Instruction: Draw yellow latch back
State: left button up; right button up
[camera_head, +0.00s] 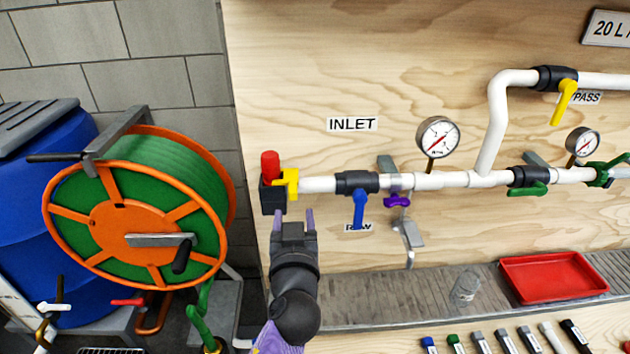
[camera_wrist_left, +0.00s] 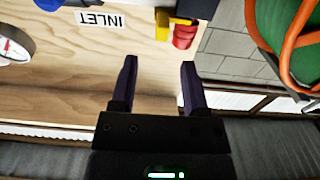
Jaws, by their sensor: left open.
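The yellow latch (camera_head: 290,184) sits at the left end of the white inlet pipe (camera_head: 320,184), against a black block with a red knob (camera_head: 270,165) on top. My left gripper (camera_head: 296,216) points up toward the board, just below the latch in the head view. Its two purple fingers are apart with nothing between them. In the left wrist view, the latch (camera_wrist_left: 181,21) shows beyond the right finger, beside the red knob (camera_wrist_left: 184,37). The fingers (camera_wrist_left: 158,68) do not appear to touch it. My right gripper is not in view.
A blue-handled valve (camera_head: 360,207) and a purple wing knob (camera_head: 397,200) are right of the latch. A pressure gauge (camera_head: 438,137) stands above the pipe. The orange and green hose reel (camera_head: 130,232) is left. A red tray (camera_head: 552,277) rests on the grey ledge.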

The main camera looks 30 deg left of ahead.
aim_at(293, 197)
pick_arm(q)
jog(key=x, duration=0.8)
jog(key=shift+s, duration=0.1)
jog(key=shift+f, duration=0.1)
grip_shut()
dwell(0.9)
